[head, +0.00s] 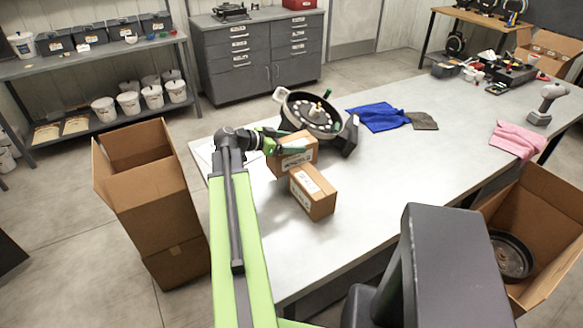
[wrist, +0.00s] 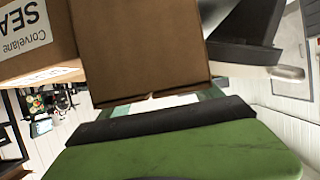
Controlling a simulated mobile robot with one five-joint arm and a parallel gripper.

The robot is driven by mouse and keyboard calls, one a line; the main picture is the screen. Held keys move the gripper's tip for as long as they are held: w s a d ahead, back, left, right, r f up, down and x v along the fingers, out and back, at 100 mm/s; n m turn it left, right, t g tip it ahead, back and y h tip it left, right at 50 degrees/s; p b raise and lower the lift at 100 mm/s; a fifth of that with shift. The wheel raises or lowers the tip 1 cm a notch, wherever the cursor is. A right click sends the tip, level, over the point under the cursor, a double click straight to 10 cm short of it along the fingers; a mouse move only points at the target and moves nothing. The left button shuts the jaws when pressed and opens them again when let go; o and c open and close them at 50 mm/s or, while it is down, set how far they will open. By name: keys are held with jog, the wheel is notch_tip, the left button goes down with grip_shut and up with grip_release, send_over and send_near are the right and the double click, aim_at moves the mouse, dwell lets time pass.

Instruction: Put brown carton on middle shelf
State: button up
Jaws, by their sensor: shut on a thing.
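Two small brown cartons are at the near left part of the work table. My gripper (head: 289,147) is shut on the rear brown carton (head: 283,165), which has a pale label. The front brown carton (head: 314,194) stands just before it, with a white label on top. In the wrist view the held carton (wrist: 140,55) fills the middle, beyond my green gripper. The other carton (wrist: 30,55), with printed labels, is close at its left. A shelf (head: 75,132) of the rack at the back left carries white tubs. Whether the held carton touches the table is hidden.
The work table (head: 400,165) has a round seed meter (head: 310,113), blue cloth (head: 378,117), pink cloth (head: 518,139) and drill (head: 547,103). A tall open cardboard box (head: 155,205) stands left of it. Another open box (head: 548,215) is at the right.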

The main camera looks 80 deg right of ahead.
notch_tip(320, 180, down, 5)
jog(key=b, duration=0.4)
jog(key=shift+r, duration=0.25)
jog(key=shift+f, duration=0.25)
jog(key=o, duration=1.7)
jog(key=shift+o, duration=0.2)
jog(key=shift+w+a+r+p, duration=0.2)
jog(key=shift+a+r+p, duration=0.05)
jog(key=shift+r+p, duration=0.25)
jog(key=p+v, duration=0.4)
jog(key=v, duration=0.7)
jog(key=shift+w, duration=0.15)
jog(key=shift+w+a+f, duration=0.1)
jog(key=shift+a+f, duration=0.05)
